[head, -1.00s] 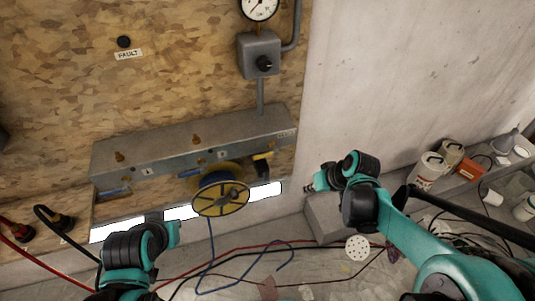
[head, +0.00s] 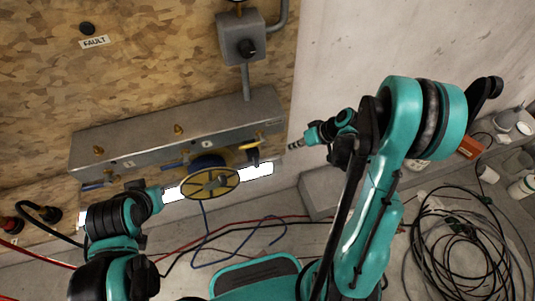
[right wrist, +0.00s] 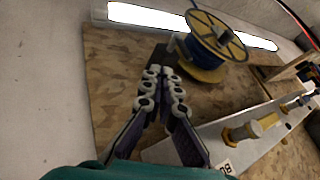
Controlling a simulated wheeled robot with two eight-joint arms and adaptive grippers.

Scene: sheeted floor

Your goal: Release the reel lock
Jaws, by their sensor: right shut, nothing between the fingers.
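A reel (head: 210,184) with a yellow spoked flange and blue line hangs at the front of a grey metal box (head: 180,130) on the wooden wall. It also shows in the right wrist view (right wrist: 215,40). A yellow part (head: 249,146) with a dark end sits right of the reel; I cannot tell whether it is the lock. My right gripper (head: 293,147) is right of the box, apart from it. Its fingertips meet, empty, in the right wrist view (right wrist: 160,75). My left gripper (head: 160,190) is left of the reel, its fingers too small to read.
A knob box (head: 240,38) is mounted above, with a FAULT label (head: 94,42) to its left. Red and blue cables lie below the reel. A black cable coil (head: 465,250) lies on the floor at right. A grey block (head: 318,192) stands against the pale wall.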

